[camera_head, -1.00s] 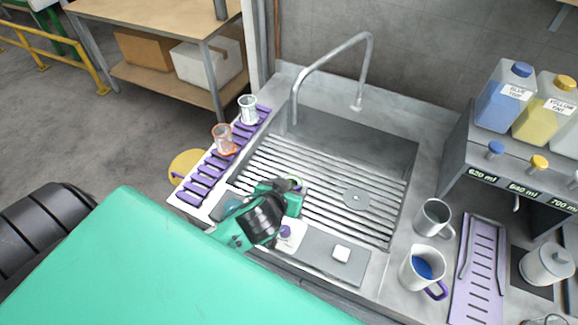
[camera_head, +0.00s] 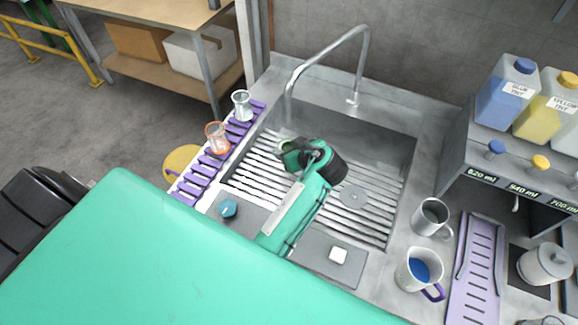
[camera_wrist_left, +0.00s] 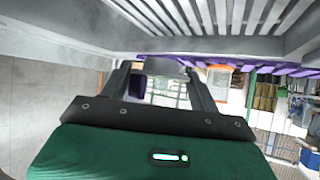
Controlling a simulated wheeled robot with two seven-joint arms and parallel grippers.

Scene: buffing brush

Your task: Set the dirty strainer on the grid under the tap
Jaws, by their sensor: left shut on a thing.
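My left arm reaches over the sink. The left gripper (camera_head: 284,150) is shut on a small cup-like thing, seemingly the strainer (camera_wrist_left: 166,68). In the head view only a pale greenish bit shows beside the fingers; my wrist hides the rest. In the left wrist view it is grey between the fingers, with a purple part (camera_wrist_left: 137,86) beside it. The slatted metal grid (camera_head: 376,212) fills the sink floor. The gripper is above its back left part, left of the tap spout (camera_head: 352,101). I cannot tell whether the strainer touches the grid. My right gripper is not in view.
A purple rack (camera_head: 194,183) left of the sink holds an orange-rimmed vessel (camera_head: 217,139) and a clear one (camera_head: 241,106). A metal mug (camera_head: 431,218) and a blue-filled jug (camera_head: 420,270) stand right of the sink. The right side of the grid is clear.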

